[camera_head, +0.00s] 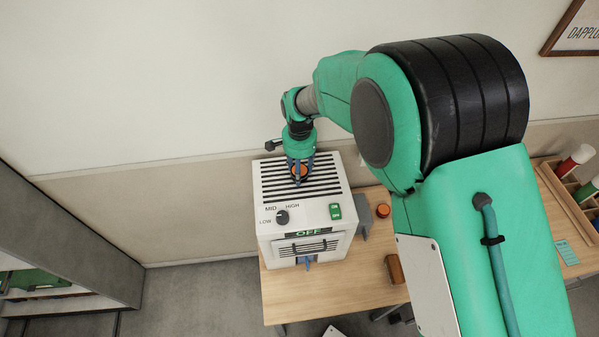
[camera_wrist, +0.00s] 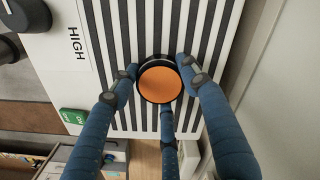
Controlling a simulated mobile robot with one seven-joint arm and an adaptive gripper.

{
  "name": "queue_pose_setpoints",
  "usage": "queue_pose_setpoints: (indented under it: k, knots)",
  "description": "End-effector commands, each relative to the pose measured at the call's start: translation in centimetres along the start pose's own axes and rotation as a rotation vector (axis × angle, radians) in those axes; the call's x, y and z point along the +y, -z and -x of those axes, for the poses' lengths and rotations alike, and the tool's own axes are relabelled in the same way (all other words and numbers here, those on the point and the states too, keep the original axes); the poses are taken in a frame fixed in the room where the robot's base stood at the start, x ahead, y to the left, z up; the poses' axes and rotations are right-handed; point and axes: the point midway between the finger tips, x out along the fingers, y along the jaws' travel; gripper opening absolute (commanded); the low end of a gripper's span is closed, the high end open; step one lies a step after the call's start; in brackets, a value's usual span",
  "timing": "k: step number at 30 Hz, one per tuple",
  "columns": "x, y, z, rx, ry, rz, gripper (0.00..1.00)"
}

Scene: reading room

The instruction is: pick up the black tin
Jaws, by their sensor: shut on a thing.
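The black tin (camera_wrist: 160,82) is a small round can with a dark side and a flat orange top. My gripper (camera_head: 300,172) points down over the slotted top of a white heater (camera_head: 267,215), and its blue fingers are closed around the tin. In the wrist view two fingers press on the tin's left and right sides and a third comes up from below. In the head view the fingers partly hide the tin, and only its orange top (camera_head: 299,170) shows. I cannot tell whether the tin touches the slats or is just clear of them.
The heater stands on a wooden table (camera_head: 285,300) against the wall and has a dial (camera_head: 282,217) and a green switch (camera_head: 335,211). A small orange round thing (camera_head: 383,210) and a brown block (camera_head: 395,268) lie to its right. A wooden rack (camera_head: 560,195) stands far right.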

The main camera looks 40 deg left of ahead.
Motion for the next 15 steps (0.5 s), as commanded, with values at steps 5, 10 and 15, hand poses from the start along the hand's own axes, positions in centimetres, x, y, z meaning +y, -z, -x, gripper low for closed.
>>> queue_pose_setpoints:
  k: [5,10,15]
  knots:
    - [0.0,0.0,0.2,0.0,0.0,0.0,0.13]
    - [-0.1,0.1,1.1,0.001,0.002,0.0,0.13]
    - [-0.1,0.1,3.1,0.002,0.003,0.0,0.13]
